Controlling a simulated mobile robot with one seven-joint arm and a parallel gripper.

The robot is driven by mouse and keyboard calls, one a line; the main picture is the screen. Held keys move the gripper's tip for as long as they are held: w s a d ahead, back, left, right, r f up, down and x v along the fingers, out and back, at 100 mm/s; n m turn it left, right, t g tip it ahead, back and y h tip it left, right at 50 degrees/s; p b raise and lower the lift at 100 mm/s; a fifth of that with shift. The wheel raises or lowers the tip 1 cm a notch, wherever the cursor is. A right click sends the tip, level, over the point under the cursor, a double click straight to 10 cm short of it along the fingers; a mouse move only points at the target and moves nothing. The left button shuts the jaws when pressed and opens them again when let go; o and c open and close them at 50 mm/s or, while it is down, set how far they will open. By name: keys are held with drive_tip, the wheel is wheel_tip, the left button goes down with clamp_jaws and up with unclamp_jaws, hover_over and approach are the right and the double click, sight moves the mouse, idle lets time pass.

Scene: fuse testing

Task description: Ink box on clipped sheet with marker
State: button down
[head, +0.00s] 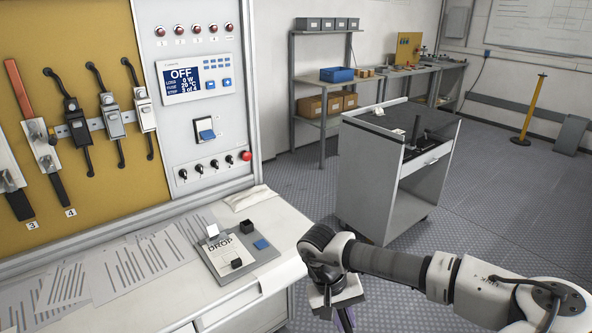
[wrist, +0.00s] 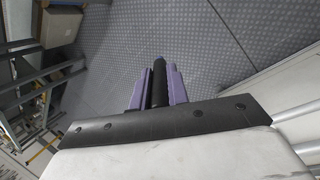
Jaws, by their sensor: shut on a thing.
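The clipboard (head: 268,258) lies on the white bench with a printed sheet (head: 222,262) under its clip; the word DROP shows on the sheet. A small black block (head: 236,263) sits on the sheet. Another black block (head: 247,227) and a flat blue piece (head: 261,244) lie by the clipboard's upper right. My gripper (wrist: 158,85) has purple fingers shut on a slim black rod that looks like the marker (wrist: 159,72). In the head view my gripper (head: 345,322) is low, right of the bench edge, over the floor; the marker cannot be made out there.
Several loose printed sheets (head: 151,253) cover the bench to the left, and a folded cloth (head: 250,197) lies behind the clipboard. The fuse panel (head: 205,100) rises behind the bench. A grey cart (head: 385,190) stands right of the bench, with open floor beyond.

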drive_tip(key=w+a+f, duration=0.2)
drive_tip(key=a+f, duration=0.1)
drive_tip(key=f, duration=0.5)
drive_tip(key=w+a+f+b, duration=0.1)
drive_tip(key=a+f, duration=0.3)
drive_tip(key=f, duration=0.5)
drive_tip(key=w+a+f+b, duration=0.1)
drive_tip(key=w+a+f, duration=0.2)
drive_tip(key=f, duration=0.5)
drive_tip(key=shift+w+a+f+m, duration=0.15)
drive_tip(key=shift+w+a+m, duration=0.15)
drive_tip(key=shift+m, duration=0.1)
